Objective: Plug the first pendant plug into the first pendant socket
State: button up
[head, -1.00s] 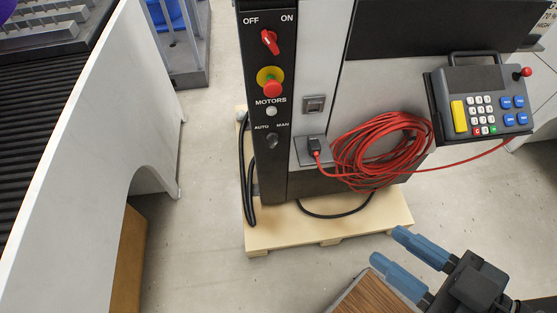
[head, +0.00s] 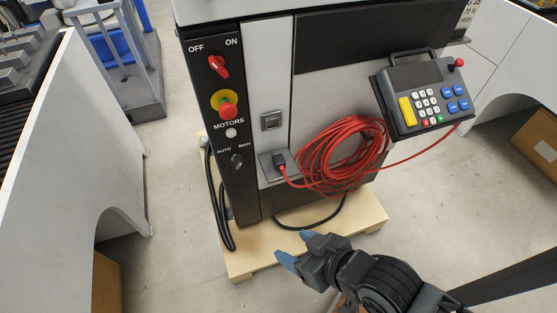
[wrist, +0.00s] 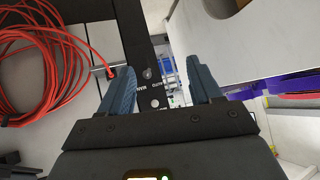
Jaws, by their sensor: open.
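The black plug (head: 279,159) is at the end of the red cable and rests on a small grey holder (head: 266,168) low on the cabinet front. It also shows in the wrist view (wrist: 111,73), just left of my fingers. A grey square socket (head: 271,120) sits on the light panel above the plug, with nothing in it. My gripper (head: 296,247) has blue fingers, open and empty, and appears in front of the cabinet's foot, below the plug in the head view. In the wrist view my gripper (wrist: 164,74) spans part of the dark control strip.
The coiled red cable (head: 343,150) hangs right of the plug and runs to the keypad pendant (head: 422,98). The control strip (head: 226,130) with knobs and a red button is left. The cabinet stands on a pale pallet (head: 246,264). A white conveyor side (head: 80,160) stands left.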

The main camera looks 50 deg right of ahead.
jog(key=w+d+f+g, duration=0.2)
jog(key=w+f, duration=0.2)
jog(key=w, duration=0.2)
notch_tip(320, 180, up, 6)
jog(key=m+g+y, duration=0.1)
jog(key=m+g, duration=0.3)
jog(key=g, duration=0.4)
send_over(281, 162)
jog(key=shift+f, duration=0.1)
notch_tip(281, 162, down, 2)
jog(key=shift+f, duration=0.25)
jog(key=shift+f, duration=0.1)
